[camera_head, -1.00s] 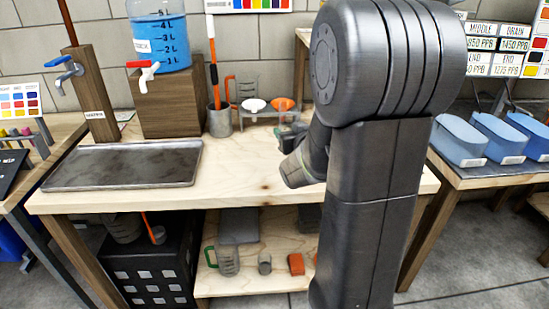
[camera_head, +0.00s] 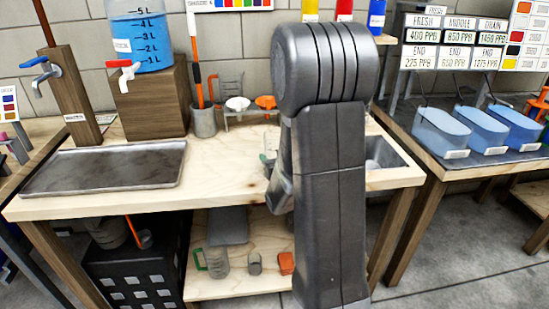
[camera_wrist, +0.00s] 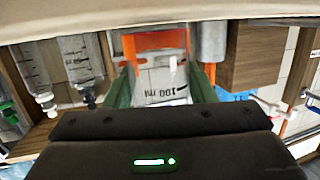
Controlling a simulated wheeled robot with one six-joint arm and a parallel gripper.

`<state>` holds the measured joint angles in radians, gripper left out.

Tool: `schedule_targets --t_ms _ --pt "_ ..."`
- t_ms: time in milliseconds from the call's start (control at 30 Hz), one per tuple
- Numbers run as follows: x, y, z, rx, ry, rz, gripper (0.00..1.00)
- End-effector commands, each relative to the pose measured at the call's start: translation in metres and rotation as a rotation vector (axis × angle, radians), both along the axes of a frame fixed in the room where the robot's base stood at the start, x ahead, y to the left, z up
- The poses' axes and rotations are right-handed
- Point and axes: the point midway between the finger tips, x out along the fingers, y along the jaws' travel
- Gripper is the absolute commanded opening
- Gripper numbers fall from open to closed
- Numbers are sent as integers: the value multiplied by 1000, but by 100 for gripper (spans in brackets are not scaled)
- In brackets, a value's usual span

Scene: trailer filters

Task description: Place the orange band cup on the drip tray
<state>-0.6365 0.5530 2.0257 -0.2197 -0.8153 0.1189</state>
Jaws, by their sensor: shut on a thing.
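My gripper (camera_wrist: 160,95) is shut on a clear cup (camera_wrist: 163,82) marked "100 ml" in the wrist view, between its green fingers. An orange band (camera_wrist: 152,42) shows above the marking, so this looks like the orange band cup. In the head view my arm hides most of the gripper and the cup, above the right half of the bench. The drip tray (camera_head: 100,170) is a flat, empty, dark metal tray on the bench's left end, under the taps. The gripper is to the right of it, apart from it.
A wooden block (camera_head: 150,98) with a blue water tank (camera_head: 142,42) and a wooden tap post (camera_head: 70,85) stand behind the tray. A grey holder (camera_head: 204,122) and a funnel rack (camera_head: 250,110) are further right. A sink (camera_head: 385,155) is at the right end.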

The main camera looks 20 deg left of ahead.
Motion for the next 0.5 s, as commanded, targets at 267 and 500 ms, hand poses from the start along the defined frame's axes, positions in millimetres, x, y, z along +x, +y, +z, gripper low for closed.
schedule_targets --t_ms 267,500 --pt "0 0 -2 0 0 0 72" --pt "0 0 -2 0 0 0 72"
